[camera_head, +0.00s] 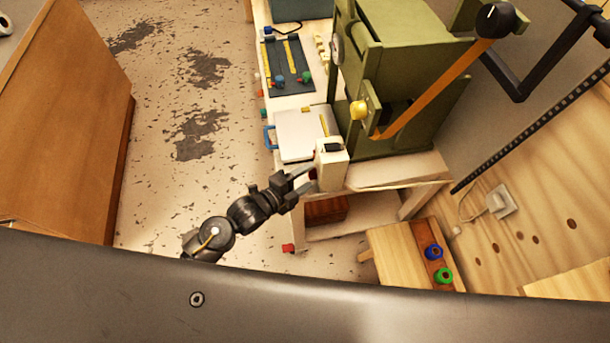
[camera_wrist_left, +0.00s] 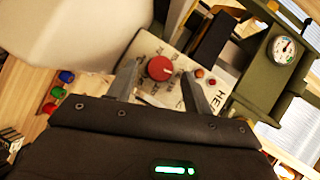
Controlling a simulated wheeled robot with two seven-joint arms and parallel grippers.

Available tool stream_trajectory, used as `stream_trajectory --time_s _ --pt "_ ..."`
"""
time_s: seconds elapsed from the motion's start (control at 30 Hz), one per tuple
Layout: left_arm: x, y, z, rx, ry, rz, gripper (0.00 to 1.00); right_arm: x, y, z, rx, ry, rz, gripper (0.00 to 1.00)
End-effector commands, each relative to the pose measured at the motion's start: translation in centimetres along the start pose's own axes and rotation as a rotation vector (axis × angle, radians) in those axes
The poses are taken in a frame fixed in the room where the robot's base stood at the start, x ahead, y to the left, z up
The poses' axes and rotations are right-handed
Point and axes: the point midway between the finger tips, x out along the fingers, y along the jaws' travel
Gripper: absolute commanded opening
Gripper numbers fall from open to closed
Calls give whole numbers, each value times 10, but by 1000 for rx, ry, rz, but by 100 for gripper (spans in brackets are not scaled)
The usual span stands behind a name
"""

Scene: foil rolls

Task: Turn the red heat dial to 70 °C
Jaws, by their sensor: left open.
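The red heat dial (camera_wrist_left: 160,68) sits on the face of a cream control box (camera_wrist_left: 216,68), with a pale pointer mark and printed scale figures too small to read. My left gripper (camera_wrist_left: 155,82) is open, with one finger on either side of the dial; I cannot tell whether the fingers touch it. In the head view the control box (camera_head: 331,165) stands at the bench's near end, and my left gripper (camera_head: 304,178) reaches its left face. Only a sliver of red shows there. My right gripper is not in view.
A green press (camera_head: 400,80) with an orange lever (camera_head: 435,90) stands behind the box. A white plate (camera_head: 300,135) lies left of it. A wooden stool (camera_head: 395,252) with blue and green rolls stands at the near right. The floor (camera_head: 165,185) at left is clear.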

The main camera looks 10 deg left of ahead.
Motion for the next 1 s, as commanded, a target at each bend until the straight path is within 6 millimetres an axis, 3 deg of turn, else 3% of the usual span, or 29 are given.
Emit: stream_trajectory --time_s 0.33,0.7,1.0 --pt "5 0 0 -1 0 0 51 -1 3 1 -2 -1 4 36" --pt "4 0 0 -1 0 0 7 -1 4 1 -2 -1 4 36" --pt "4 -4 0 -48 3 35 7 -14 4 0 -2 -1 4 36"
